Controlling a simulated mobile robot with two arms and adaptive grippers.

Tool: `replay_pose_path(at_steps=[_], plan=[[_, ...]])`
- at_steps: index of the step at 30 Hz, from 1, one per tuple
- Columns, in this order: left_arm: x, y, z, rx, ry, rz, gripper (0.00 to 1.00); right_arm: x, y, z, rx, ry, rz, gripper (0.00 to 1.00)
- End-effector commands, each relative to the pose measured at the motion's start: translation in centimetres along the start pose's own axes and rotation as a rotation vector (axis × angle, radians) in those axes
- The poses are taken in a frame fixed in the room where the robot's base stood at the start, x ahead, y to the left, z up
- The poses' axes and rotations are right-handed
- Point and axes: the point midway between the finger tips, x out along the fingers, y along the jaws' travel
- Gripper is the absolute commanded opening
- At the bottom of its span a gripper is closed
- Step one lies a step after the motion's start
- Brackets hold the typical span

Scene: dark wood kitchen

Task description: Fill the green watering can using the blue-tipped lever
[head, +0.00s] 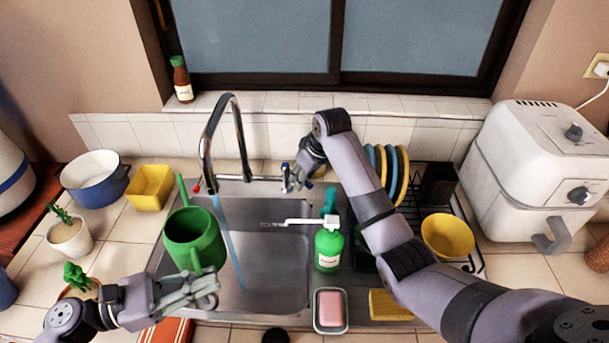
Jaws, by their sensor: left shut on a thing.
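The green watering can (178,224) is over the left part of the sink, its open top facing up and its thin spout toward the back. My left gripper (206,287) is shut on the can's handle side, at the front. The chrome faucet (207,140) arches above the sink. A water stream (229,245) falls from it along the can's right side, apparently into the basin rather than the can. The blue-tipped lever (286,176) stands at the faucet's right. My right gripper (302,176) is right beside it; its fingers are too small and overlapped to read.
The red-tipped lever (196,188) is at the faucet's left. A green soap bottle (329,249) stands right of the basin, with a pink soap dish (331,310) in front. A dish rack with plates (401,176) and a yellow bowl (447,236) are right of my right arm.

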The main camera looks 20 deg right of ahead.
Motion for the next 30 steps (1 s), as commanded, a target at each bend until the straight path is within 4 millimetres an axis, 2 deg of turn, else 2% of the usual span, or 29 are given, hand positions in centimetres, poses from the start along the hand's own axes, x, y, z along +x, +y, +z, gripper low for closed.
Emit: replay_pose_path(at_steps=[6, 10, 24, 30], plan=[[0.0, 0.0, 0.1, 0.001, -0.001, 0.0, 0.0, 0.0, 0.0, 0.1, 0.0, -0.002, -0.001, 0.32], [0.0, 0.0, 0.1, 0.001, -0.001, 0.0, 0.0, -0.9, 0.0, 0.0, 0.0, 0.001, 0.0, 0.32], [0.0, 0.0, 0.0, 0.001, -0.001, 0.0, 0.0, -10.0, 0.1, -0.1, 0.0, 0.003, 0.002, 0.32], [0.0, 0.0, 0.0, 0.001, -0.001, 0.0, 0.0, -11.7, 0.0, 0.0, 0.0, 0.0, 0.0, 0.32]])
